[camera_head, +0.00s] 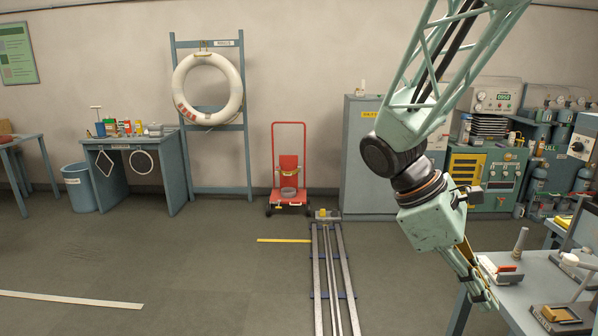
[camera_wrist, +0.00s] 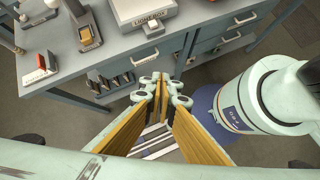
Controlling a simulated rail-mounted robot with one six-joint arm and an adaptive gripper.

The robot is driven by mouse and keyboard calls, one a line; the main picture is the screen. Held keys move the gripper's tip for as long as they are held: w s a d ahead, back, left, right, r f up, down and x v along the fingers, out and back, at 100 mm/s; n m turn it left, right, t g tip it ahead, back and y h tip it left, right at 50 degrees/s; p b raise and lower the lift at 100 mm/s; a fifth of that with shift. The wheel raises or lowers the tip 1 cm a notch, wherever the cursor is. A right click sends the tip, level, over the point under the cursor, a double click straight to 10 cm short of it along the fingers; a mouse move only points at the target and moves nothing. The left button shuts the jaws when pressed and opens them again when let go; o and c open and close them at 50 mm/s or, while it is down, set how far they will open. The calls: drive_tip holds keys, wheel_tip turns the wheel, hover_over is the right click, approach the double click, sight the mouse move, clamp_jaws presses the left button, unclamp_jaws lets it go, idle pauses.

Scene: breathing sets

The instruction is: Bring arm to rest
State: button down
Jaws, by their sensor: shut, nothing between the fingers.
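My gripper (camera_head: 484,299) hangs at the lower end of my pale green arm in the head view, pointing down and to the right, beside the left edge of a grey-blue bench (camera_head: 530,284). In the wrist view my gripper (camera_wrist: 161,88) shows two long fingers with yellow-brown inner sides that meet at their tips. It is shut and empty. The drawer front of the grey bench (camera_wrist: 190,58) lies beyond the fingertips in the wrist view.
The bench carries a small stand with a red part (camera_wrist: 42,64) and a light-coloured box (camera_wrist: 142,10). Floor rails (camera_head: 333,275) run towards a red trolley (camera_head: 289,172). A grey cabinet (camera_head: 362,150) stands behind my arm.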

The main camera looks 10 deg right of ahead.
drive_tip(key=s+a+r+m+t+y, duration=0.2)
drive_tip(key=s+a+r+m, duration=0.1)
drive_tip(key=a, duration=0.4)
drive_tip(key=s+a+r+m+t+y, duration=0.2)
drive_tip(key=s+a+r+m+t, duration=0.1)
drive_tip(key=a, duration=0.3)
drive_tip(key=s+a+r+m+t+y, duration=0.2)
drive_tip(key=s+a+r+m+t, duration=0.1)
drive_tip(key=s+a, duration=0.2)
drive_tip(key=shift+s+a, duration=0.25)
drive_tip(key=shift+a, duration=1.1)
drive_tip(key=shift+f, duration=0.1)
drive_tip(key=shift+f+b, duration=0.45)
drive_tip(key=shift+b, duration=0.05)
drive_tip(key=shift+f+b, duration=1.6)
drive_tip(key=shift+r, duration=0.1)
